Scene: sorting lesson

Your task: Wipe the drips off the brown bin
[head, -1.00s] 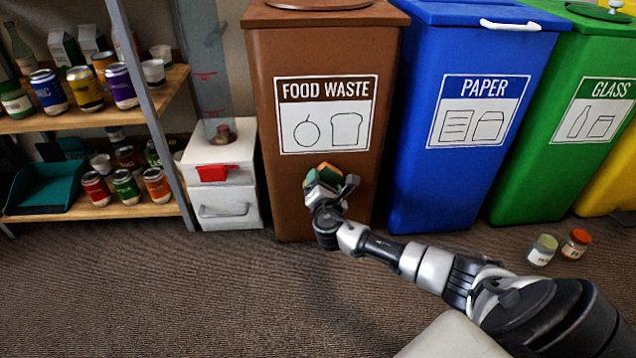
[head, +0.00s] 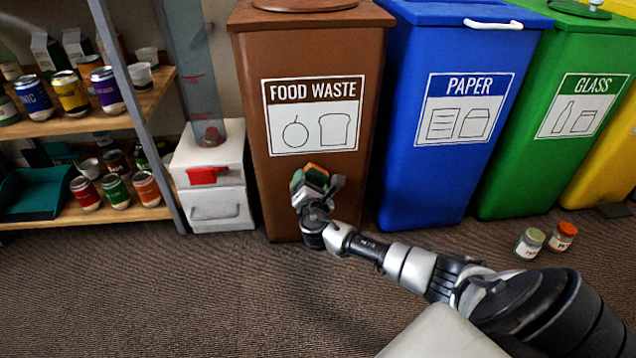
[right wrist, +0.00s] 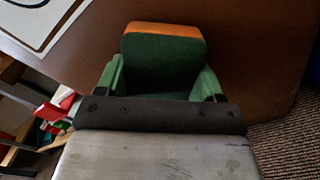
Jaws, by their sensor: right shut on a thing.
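The brown bin (head: 312,55) stands upright, with a white FOOD WASTE label on its front. I cannot make out any drips on it; the front below the label is partly hidden by my gripper. My right gripper (head: 313,184) is shut on a green and orange sponge (head: 318,171), low in front of the bin just below the label. In the right wrist view the sponge (right wrist: 163,65) sits between the green fingertips (right wrist: 162,82), its orange side facing the brown surface. I cannot tell for sure whether it touches the bin. My left gripper is not in view.
A blue paper bin (head: 440,170) and a green glass bin (head: 520,170) stand to the right. A white drawer box (head: 215,165) and a shelf (head: 100,218) with cans stand left. The front floor is clear.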

